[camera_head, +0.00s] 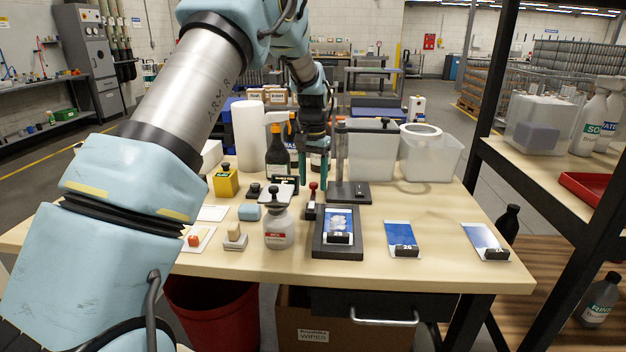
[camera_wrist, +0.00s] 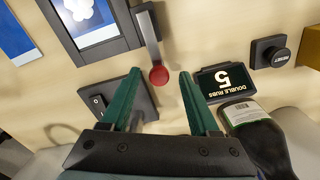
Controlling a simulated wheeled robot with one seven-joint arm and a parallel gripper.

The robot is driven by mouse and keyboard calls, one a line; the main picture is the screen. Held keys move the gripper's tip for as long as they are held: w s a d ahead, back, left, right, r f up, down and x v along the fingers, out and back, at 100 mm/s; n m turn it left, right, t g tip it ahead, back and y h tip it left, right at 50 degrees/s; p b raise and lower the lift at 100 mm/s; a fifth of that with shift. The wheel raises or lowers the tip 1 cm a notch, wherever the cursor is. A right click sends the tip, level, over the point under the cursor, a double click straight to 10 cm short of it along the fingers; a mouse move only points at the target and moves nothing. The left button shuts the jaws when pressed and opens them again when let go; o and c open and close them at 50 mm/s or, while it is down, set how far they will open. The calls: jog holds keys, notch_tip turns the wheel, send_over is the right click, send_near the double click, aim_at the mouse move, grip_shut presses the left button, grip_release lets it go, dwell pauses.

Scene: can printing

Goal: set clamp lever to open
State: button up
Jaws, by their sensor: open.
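In the head view, the lever's red knob (camera_head: 313,186) stands left of and behind the black frame (camera_head: 318,253). My gripper (camera_wrist: 160,80) has teal fingers spread apart and empty. In the wrist view, the red knob shows between the fingertips; whether they touch it, I cannot tell. In the head view, my gripper (camera_head: 314,172) points down over the table behind the frame, close to the knob.
A switch box (camera_wrist: 101,101) lies at the left finger, and a "Double Rubs" counter (camera_wrist: 222,80) and dark bottle (camera_wrist: 252,130) at the right finger. In the head view, a white-labelled bottle (camera_head: 278,230) stands left of the frame.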

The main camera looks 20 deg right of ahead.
aim_at(313, 184)
notch_tip(313, 184, up, 11)
jog(key=b, duration=0.2)
jog(key=shift+f, duration=0.15)
dwell(0.3)
jog(key=s+a+f+n, duration=0.2)
jog(key=s+a, duration=0.1)
jog(key=a, duration=0.6)
jog(key=s+a+f+n+t, duration=0.1)
jog(key=s+a+f+n, duration=0.15)
jog(key=a, duration=0.55)
jog(key=s+a+f+n, duration=0.15)
jog(key=s+a, duration=0.25)
jog(key=a, duration=0.5)
jog(key=s+a+f+n, duration=0.2)
jog(key=s+a+f, duration=0.1)
jog(key=s+a, duration=0.4)
jog(key=s, duration=0.3)
jog(key=shift+s+a+f+t, duration=0.15)
jog(key=shift+a+f+t, duration=0.05)
jog(key=shift+f+t, duration=0.1)
